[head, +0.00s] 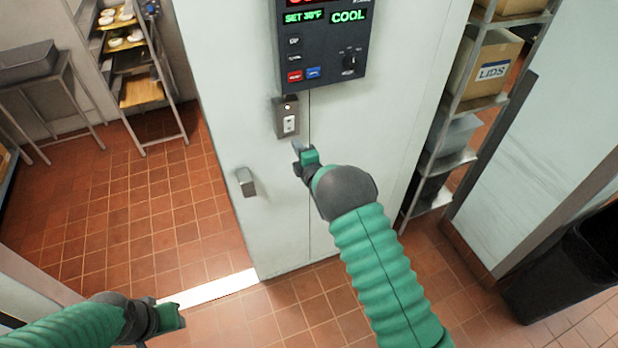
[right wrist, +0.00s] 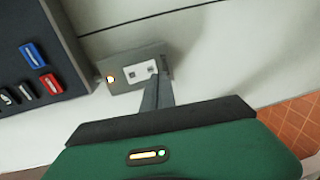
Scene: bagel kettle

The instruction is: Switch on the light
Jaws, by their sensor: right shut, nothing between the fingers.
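The light switch is a small grey metal plate (head: 279,122) with a white switch insert (head: 289,124) and a small glowing lamp, on the pale wall panel below the control box. My right gripper (head: 297,147) is shut and empty, just below the plate. In the right wrist view its fingertips (right wrist: 157,76) overlap the lower end of the white insert (right wrist: 140,72); I cannot tell if they touch. The lamp glows beside the insert in that view. My left gripper (head: 178,318) hangs low over the floor at the left, away from the switch; its finger gap is unclear.
The control box (head: 320,45) with a green display, knob and red and blue buttons sits above the switch. A metal latch (head: 246,182) sticks out at lower left. Shelves with a cardboard box (head: 484,66) stand right of the panel; a tray rack (head: 140,88) stands at left.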

